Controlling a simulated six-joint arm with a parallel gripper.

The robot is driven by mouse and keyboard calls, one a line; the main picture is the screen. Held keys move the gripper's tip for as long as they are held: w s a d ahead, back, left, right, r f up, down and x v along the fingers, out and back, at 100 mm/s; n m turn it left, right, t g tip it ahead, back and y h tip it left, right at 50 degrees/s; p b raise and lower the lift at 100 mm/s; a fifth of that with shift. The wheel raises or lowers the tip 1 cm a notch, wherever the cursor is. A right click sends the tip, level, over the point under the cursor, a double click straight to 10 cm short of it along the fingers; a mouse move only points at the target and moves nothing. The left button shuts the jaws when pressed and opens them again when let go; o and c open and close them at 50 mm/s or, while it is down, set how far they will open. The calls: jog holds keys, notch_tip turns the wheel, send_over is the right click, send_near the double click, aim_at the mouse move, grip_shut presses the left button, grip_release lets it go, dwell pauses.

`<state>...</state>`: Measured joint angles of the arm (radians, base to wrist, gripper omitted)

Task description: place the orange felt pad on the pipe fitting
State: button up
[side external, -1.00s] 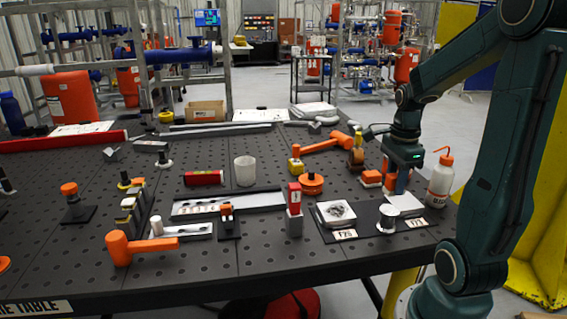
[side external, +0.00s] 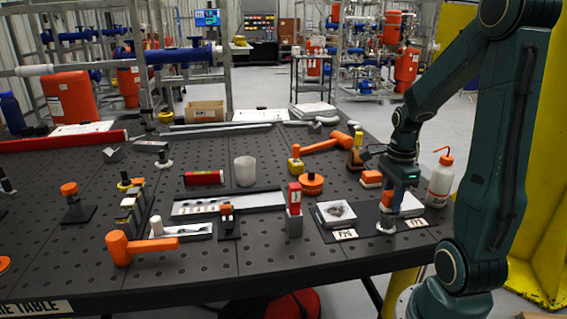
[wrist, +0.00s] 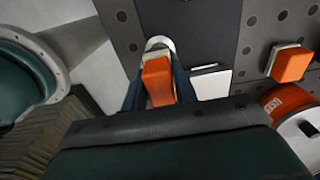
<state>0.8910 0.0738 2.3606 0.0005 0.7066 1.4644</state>
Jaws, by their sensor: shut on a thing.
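My gripper (side external: 391,206) is shut on the orange felt pad (wrist: 158,80), which shows between the two blue fingers in the wrist view. In the side view the pad is a small orange patch (side external: 387,198) between the fingers. The silver pipe fitting (side external: 387,229) stands upright on the dark mat just below my gripper. Its pale round rim (wrist: 160,43) shows past the far end of the pad in the wrist view. The rest of its top is hidden by pad and fingers. I cannot tell whether the pad touches the fitting.
A white tray (side external: 412,207) lies close to the right of the fitting. Another white tray with a dark patch (side external: 336,213) lies to its left. An orange-topped block (side external: 371,178) and a wash bottle (side external: 440,180) stand behind. A red-topped block (side external: 294,198) stands farther left.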

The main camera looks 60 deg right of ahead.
jog(key=shift+f, duration=0.1)
jog(key=o, duration=1)
jog(key=shift+c, duration=0.2)
notch_tip(320, 180, up, 12)
dwell(0.7)
